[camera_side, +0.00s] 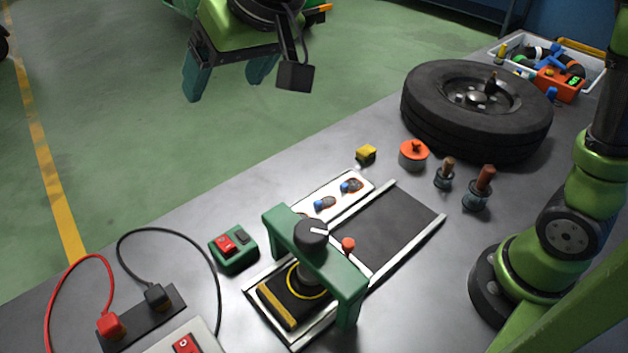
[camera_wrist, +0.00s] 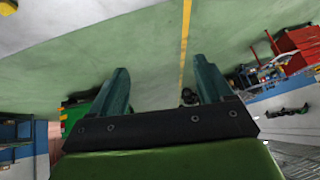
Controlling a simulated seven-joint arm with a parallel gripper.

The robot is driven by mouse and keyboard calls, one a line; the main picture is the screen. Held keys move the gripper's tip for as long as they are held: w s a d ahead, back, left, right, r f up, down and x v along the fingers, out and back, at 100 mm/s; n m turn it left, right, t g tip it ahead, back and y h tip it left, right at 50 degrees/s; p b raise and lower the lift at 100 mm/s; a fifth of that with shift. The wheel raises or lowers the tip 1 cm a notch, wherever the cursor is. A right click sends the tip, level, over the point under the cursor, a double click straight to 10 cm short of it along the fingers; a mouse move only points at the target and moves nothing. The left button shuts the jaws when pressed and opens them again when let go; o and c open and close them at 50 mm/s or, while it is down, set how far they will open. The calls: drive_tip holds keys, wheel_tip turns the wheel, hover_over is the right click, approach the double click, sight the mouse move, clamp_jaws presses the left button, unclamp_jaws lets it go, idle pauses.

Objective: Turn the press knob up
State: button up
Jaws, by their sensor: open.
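The press knob (camera_side: 311,234) is a dark round knob with a white pointer line, on top of the green press frame (camera_side: 345,275) in the side view. Below it, the press head hangs over a black block with a yellow edge (camera_side: 277,305). My gripper (camera_side: 226,88) is high at the top of the side view, well apart from the knob, over the green floor. Its two green fingers are spread and empty. In the wrist view my gripper (camera_wrist: 162,85) also shows open, facing the floor and a yellow line. The knob is not in the wrist view.
A red-tipped lever (camera_side: 348,244) stands beside the press. A green switch box (camera_side: 233,248) and red and black cables are to its left. A tyre (camera_side: 476,108), an orange knob (camera_side: 413,155) and pegs stand behind it on the right. A crate (camera_side: 598,82) is far right.

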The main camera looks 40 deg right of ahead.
sight(311, 230)
drive_tip(key=s+d+f+m+g+h, duration=0.1)
drive_tip(key=s+d+f+m+g, duration=0.15)
drive_tip(key=s+g, duration=0.7)
drive_tip(key=f+t, duration=0.1)
drive_tip(key=f, duration=0.4)
drive_tip(key=s+f, duration=0.1)
drive_tip(key=f, duration=0.5)
drive_tip(key=s+f+t, duration=0.1)
drive_tip(key=f, duration=0.4)
drive_tip(key=shift+s+f+t+h, duration=0.15)
drive_tip(key=shift+f+t+h, duration=0.15)
drive_tip(key=shift+f+t, duration=0.05)
drive_tip(key=c, duration=1)
